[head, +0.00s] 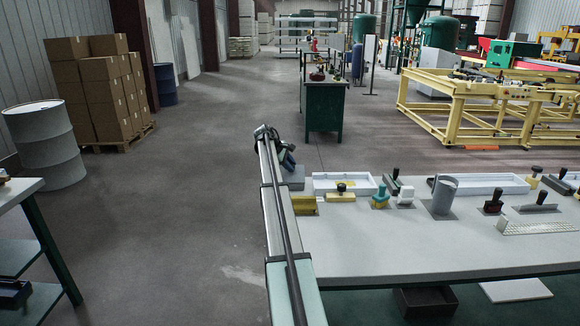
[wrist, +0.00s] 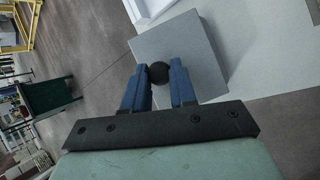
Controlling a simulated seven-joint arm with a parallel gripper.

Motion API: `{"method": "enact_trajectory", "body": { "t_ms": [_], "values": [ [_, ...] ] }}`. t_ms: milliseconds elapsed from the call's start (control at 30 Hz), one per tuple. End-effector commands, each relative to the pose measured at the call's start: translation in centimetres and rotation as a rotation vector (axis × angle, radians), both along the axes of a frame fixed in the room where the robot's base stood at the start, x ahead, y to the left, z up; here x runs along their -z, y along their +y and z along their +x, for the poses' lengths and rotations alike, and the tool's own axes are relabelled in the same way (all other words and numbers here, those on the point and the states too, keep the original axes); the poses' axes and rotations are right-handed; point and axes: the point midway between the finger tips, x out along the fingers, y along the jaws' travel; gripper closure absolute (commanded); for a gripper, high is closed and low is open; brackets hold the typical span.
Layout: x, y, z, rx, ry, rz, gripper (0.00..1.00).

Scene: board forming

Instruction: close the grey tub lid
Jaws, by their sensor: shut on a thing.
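The grey lid (wrist: 190,48) shows in the wrist view as a flat square grey top with a round black knob (wrist: 158,73). My gripper (wrist: 158,78) has its two blue fingers shut on this knob, one on each side. In the head view my gripper (head: 289,164) is at the far left corner of the workbench, just above a grey box-like body (head: 293,183). My arm hides part of it. I cannot tell from these views whether the lid sits flush on the tub or stands partly open.
Open floor (head: 190,230) lies left of the bench.

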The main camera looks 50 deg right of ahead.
Motion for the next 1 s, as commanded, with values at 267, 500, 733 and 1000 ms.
{"method": "enact_trajectory", "body": {
  "t_ms": [267,500,733,1000],
  "values": [
    [1.2,-1.6,1.6,0.001,0.178,0.174,1.0],
    [2.3,-2.1,2.0,0.002,0.294,0.29,1.0],
    [2.9,-2.3,2.1,0.002,0.36,0.354,1.0],
    [3.1,-2.3,2.0,0.003,0.375,0.369,0.73]
  ]
}}
